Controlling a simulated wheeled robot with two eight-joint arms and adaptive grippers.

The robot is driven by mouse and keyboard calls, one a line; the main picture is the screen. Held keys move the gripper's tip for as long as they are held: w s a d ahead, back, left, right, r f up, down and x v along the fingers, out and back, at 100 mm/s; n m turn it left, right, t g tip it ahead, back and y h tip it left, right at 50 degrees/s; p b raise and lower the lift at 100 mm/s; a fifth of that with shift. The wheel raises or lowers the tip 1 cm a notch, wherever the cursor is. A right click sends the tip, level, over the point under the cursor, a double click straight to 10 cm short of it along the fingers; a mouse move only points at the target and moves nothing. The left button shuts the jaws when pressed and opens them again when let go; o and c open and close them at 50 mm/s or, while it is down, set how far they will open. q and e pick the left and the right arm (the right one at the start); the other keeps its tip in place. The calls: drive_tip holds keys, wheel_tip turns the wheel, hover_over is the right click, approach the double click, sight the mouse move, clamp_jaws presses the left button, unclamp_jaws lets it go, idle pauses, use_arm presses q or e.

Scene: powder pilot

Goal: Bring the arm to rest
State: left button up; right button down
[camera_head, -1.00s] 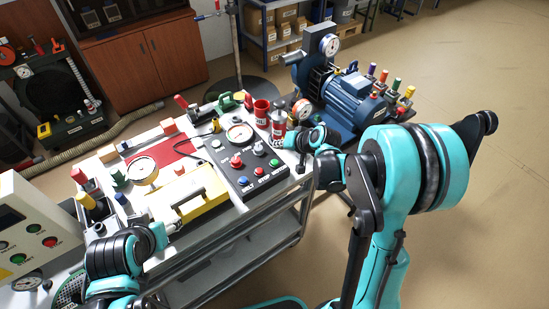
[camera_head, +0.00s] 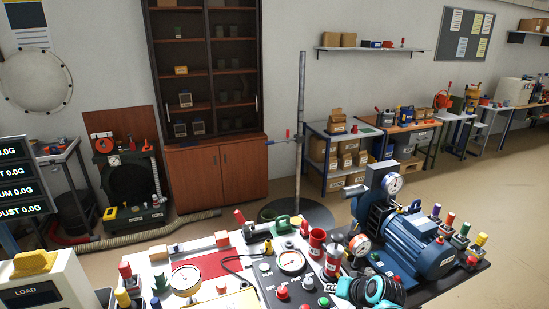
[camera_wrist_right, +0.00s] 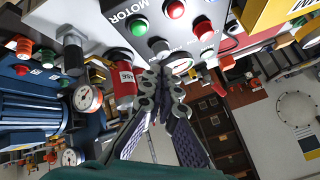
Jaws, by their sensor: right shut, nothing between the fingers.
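My right gripper (camera_head: 345,288) shows at the bottom edge of the head view, partly cut off, with its teal and black wrist beside it. It is over the right end of the bench, next to the dark control panel (camera_head: 270,280) and near the red canister (camera_head: 332,262). In the right wrist view the gripper (camera_wrist_right: 160,78) is shut and empty. Its fingertips overlap the near edge of the panel (camera_wrist_right: 120,12), and the red canister (camera_wrist_right: 123,78) stands close beside them. Whether the fingers touch either cannot be told. My left gripper is out of view.
A red cup (camera_head: 317,242) and a gauge (camera_head: 291,261) crowd the bench top. A cabinet (camera_head: 215,180) stands behind. Open floor (camera_head: 500,200) lies to the right.

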drive_tip(key=s+f+n+h+b, duration=0.2)
drive_tip(key=s+b, duration=0.4)
drive_tip(key=s, duration=1.5)
drive_tip(key=shift+n+g+h+b, duration=0.3)
drive_tip(key=shift+n+h, duration=0.3)
drive_tip(key=shift+a+f, duration=0.1)
idle(3.8)
